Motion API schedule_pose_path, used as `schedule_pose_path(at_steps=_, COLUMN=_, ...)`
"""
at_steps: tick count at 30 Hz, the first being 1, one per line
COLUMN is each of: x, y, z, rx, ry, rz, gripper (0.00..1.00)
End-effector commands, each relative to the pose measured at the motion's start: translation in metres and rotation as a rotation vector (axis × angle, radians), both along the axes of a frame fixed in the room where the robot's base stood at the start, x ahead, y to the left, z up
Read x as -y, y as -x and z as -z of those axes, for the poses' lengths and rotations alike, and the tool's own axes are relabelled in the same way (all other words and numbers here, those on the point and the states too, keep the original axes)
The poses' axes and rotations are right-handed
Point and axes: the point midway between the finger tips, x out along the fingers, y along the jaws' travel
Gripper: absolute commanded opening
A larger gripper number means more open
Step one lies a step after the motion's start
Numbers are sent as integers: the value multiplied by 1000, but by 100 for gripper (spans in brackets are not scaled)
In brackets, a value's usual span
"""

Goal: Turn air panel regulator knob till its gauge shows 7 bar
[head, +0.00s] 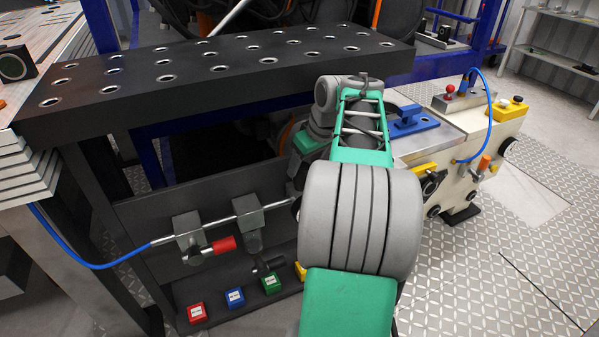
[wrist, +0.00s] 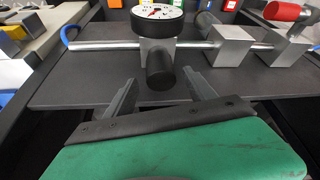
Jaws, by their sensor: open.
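The regulator knob (wrist: 160,69) is a dark cylinder in the middle of the wrist view. It sits at a grey block on the metal air pipe (wrist: 100,45). The round white gauge (wrist: 157,12) with a red needle is just above it; its reading is too small to tell. My gripper (wrist: 158,92) is open and empty, one finger on each side of the knob's near end. I cannot tell whether either finger touches it. In the head view my arm hides the gauge, the knob and my gripper.
A valve with a red handle (head: 222,244) sits on the same pipe, and a blue hose (head: 75,252) joins its end. Red (head: 196,312), blue (head: 235,297) and green (head: 271,282) labelled blocks stand below. A thick perforated black plate (head: 210,75) overhangs the panel.

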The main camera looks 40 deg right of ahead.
Motion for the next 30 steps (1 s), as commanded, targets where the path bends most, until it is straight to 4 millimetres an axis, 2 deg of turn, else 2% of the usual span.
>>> schedule_pose_path(at_steps=1, x=-1, y=-4, z=14, rx=-1, ry=-1, rz=-3, gripper=64)
schedule_pose_path(at_steps=6, x=-1, y=-13, z=32, rx=0, ry=1, rz=-3, gripper=64)
schedule_pose_path(at_steps=15, x=1, y=-13, z=34, rx=0, ry=1, rz=2, gripper=63)
schedule_pose_path(at_steps=30, x=2, y=-13, z=34, rx=0, ry=1, rz=4, gripper=22)
